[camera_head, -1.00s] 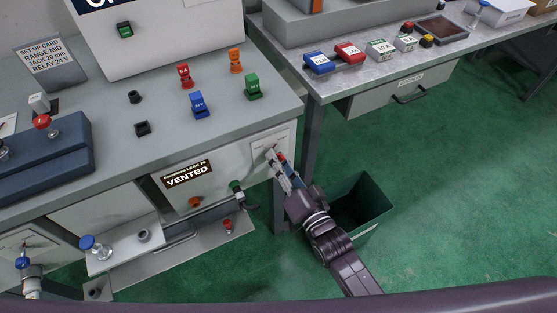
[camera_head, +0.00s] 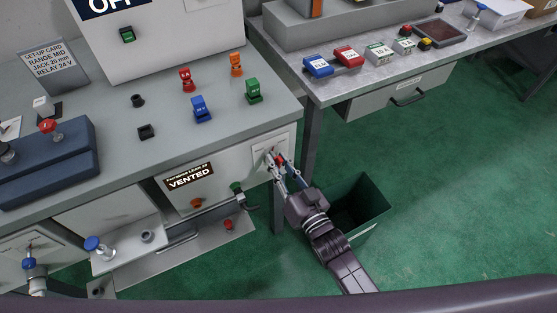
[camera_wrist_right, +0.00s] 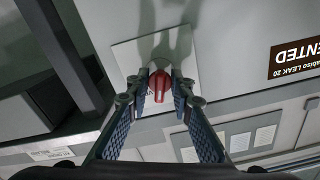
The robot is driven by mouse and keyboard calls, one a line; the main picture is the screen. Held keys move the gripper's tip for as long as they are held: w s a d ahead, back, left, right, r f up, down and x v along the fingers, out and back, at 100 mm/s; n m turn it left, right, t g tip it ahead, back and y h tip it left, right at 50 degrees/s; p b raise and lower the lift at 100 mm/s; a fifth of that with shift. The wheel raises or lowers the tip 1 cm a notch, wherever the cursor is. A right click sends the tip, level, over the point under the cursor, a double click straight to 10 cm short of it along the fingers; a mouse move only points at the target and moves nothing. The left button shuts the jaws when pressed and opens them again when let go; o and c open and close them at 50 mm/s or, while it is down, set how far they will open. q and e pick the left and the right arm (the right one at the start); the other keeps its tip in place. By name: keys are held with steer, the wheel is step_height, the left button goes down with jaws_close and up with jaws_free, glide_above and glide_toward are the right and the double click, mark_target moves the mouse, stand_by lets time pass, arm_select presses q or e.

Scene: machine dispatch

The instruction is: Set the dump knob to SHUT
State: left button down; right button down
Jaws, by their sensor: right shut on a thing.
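The dump knob (camera_wrist_right: 158,86) is a red knob on a pale square plate (camera_wrist_right: 127,58), seen in the right wrist view. My right gripper (camera_head: 277,161) reaches the front panel of the grey machine in the head view. In the right wrist view its two fingers stand on either side of the red knob, shut on it. The knob's ridge is roughly upright in that view with a slight tilt. The position marks on the plate cannot be read, and the fingertips cover the knob's sides. My left gripper is not in view.
A sign reading VENTED (camera_head: 190,177) is left of the plate. Orange (camera_head: 197,203) and green (camera_head: 236,187) fittings sit below it. A dark green bin (camera_head: 365,212) stands on the floor beside my right arm. Colored blocks stand on the machine top. Open green floor lies to the right.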

steer(key=n+p, duration=0.1)
steer(key=n, duration=0.5)
steer(key=shift+n, duration=0.3)
steer(key=n, duration=0.6)
stand_by(0.4)
steer(key=c, duration=2)
jaws_free()
steer(key=shift+c, duration=0.2)
steer(key=shift+s+d, duration=0.1)
steer(key=v, duration=1.2)
